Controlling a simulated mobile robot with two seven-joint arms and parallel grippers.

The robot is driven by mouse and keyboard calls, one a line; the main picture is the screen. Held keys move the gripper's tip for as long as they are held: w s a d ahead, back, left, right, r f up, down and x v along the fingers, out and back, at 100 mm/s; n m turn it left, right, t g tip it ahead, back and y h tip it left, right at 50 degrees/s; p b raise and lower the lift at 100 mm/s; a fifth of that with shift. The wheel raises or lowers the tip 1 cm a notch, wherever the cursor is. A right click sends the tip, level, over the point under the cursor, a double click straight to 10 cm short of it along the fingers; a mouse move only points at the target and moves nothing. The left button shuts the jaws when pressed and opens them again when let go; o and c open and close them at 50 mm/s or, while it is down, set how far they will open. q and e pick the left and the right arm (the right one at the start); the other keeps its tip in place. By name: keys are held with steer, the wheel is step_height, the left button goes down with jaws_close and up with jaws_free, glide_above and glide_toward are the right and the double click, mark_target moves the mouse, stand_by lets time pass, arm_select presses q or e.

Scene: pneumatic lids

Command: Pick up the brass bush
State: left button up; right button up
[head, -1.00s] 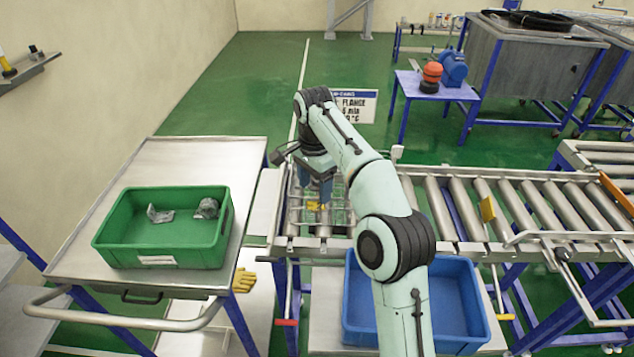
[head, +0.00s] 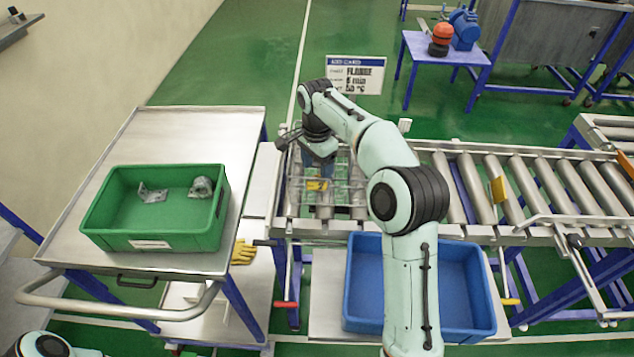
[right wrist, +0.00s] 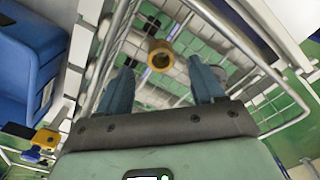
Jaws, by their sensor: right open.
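The brass bush (right wrist: 160,56) shows in the right wrist view as a short ring with a dark bore. It sits inside a wire basket (right wrist: 232,35), ahead of and between my fingertips, and apart from them. My right gripper (right wrist: 164,70) is open, its two blue fingers spread over the basket. In the head view my right gripper (head: 318,172) points down over the basket on the roller conveyor (head: 480,190). I cannot make out the bush for sure there. At the lower left of the head view part of my left arm shows, but its gripper does not.
A green crate (head: 160,243) with two grey metal parts stands on the steel cart (head: 75,240) at left. A blue crate (head: 415,320) is below the conveyor. The basket's wire walls surround the bush.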

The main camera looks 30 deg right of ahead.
step_height(320, 180, down, 5)
steer(key=shift+w+d+f, duration=0.1)
steer(key=shift+f, duration=0.05)
steer(key=c, duration=1.2)
